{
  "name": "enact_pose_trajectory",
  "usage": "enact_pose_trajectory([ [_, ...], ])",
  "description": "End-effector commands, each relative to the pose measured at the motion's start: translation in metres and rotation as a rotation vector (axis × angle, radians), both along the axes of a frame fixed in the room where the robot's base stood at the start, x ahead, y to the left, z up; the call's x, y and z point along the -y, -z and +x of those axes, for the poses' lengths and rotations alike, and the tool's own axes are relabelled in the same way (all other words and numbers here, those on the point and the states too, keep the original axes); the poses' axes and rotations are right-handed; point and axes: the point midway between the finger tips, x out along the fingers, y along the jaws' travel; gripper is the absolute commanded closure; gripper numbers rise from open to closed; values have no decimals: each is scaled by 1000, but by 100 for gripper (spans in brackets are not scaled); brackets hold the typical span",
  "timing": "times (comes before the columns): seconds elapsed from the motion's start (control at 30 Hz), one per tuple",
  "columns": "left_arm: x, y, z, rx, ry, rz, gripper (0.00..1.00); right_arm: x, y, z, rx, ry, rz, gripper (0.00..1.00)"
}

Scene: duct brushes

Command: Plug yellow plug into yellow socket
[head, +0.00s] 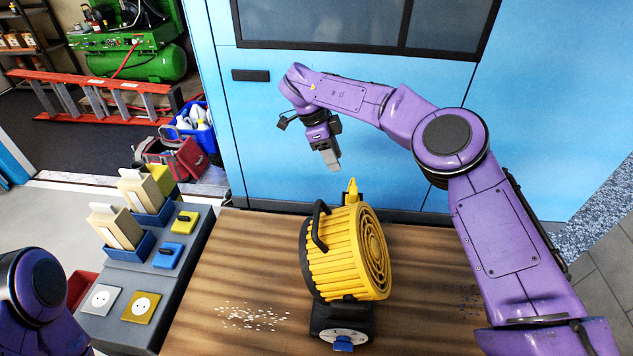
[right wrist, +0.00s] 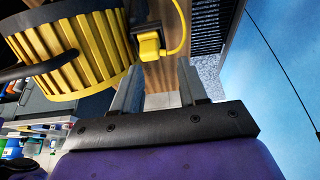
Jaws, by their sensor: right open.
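The yellow plug (head: 352,187) stands at the back top of the yellow fan-like machine (head: 345,250). In the right wrist view the yellow plug (right wrist: 150,44) shows with its yellow cable, beyond my fingers. The yellow socket (head: 140,307) lies on the sloped grey panel at left, beside the white socket (head: 101,299). My right gripper (head: 331,163) hangs above and behind the machine, a little left of the plug. In the right wrist view my right gripper (right wrist: 160,85) is open with nothing between its fingers. My left gripper is out of view; only part of that arm shows at lower left.
The grey console (head: 187,262) holds blue bins (head: 130,243) with beige items, and yellow (head: 184,222) and blue (head: 167,255) switch plates. The wooden tabletop (head: 250,270) is mostly clear, with white specks (head: 252,316). A blue wall stands behind.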

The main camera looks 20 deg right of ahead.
Motion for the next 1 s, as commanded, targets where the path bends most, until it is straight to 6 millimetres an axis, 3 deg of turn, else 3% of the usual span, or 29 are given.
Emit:
enact_pose_trajectory([
  [0.17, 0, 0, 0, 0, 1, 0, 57, -10, -5, -2, 8, -17, 2, 57],
  [0.2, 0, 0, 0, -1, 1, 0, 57, -13, -5, -1, 9, -20, 3, 54],
  [0.27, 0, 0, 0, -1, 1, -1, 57, -15, -4, 2, 6, -26, 2, 35],
  [0.3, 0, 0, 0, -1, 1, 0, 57, -16, -3, 4, 4, -25, 1, 32],
  [0.43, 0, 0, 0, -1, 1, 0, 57, -12, 8, 6, -5, -25, 1, 32],
  [0.7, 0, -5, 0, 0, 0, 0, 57, 7, 47, -3, -7, -17, 2, 32],
  [1.0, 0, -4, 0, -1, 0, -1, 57, 7, 52, -3, -4, -20, 1, 32],
])
